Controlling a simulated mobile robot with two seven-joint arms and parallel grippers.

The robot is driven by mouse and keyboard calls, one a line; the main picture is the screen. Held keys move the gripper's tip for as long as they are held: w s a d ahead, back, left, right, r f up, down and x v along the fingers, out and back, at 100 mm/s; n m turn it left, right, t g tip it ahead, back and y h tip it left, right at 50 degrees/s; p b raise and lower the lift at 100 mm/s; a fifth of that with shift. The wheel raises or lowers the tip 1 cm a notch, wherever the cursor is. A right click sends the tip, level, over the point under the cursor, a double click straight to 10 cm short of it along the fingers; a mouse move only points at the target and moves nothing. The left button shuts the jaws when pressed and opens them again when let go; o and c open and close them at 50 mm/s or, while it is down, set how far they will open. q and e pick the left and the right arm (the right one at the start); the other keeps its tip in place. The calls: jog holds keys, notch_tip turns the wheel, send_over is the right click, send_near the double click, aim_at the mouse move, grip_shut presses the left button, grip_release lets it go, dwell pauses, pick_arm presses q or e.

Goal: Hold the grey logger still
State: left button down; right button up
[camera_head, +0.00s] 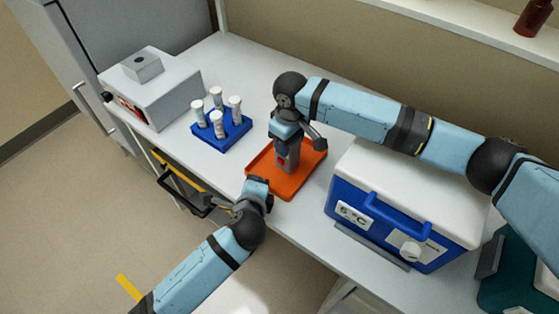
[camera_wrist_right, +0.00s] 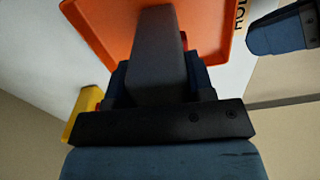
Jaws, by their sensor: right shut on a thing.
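The grey logger (camera_head: 291,156) stands upright at the orange tray (camera_head: 289,187). My right gripper (camera_head: 284,150) comes down from above and is shut on it. In the right wrist view the logger (camera_wrist_right: 155,55) sits between the two dark fingers, with the orange tray (camera_wrist_right: 95,30) behind it. I cannot tell whether its lower end touches the tray. My left gripper (camera_head: 258,187) is at the tray's near left edge, apart from the logger; its fingers are too unclear to read. Part of it shows in the wrist view (camera_wrist_right: 283,32).
A blue rack (camera_head: 222,134) with several white-capped tubes stands left of the tray. A grey instrument (camera_head: 152,88) is farther left. A blue and white cool box (camera_head: 385,215) stands close on the right. A brown bottle (camera_head: 533,18) is on the shelf. Bench lies clear behind the rack.

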dwell(0.3)
jog(key=o, duration=1)
jog(key=shift+o, duration=0.2)
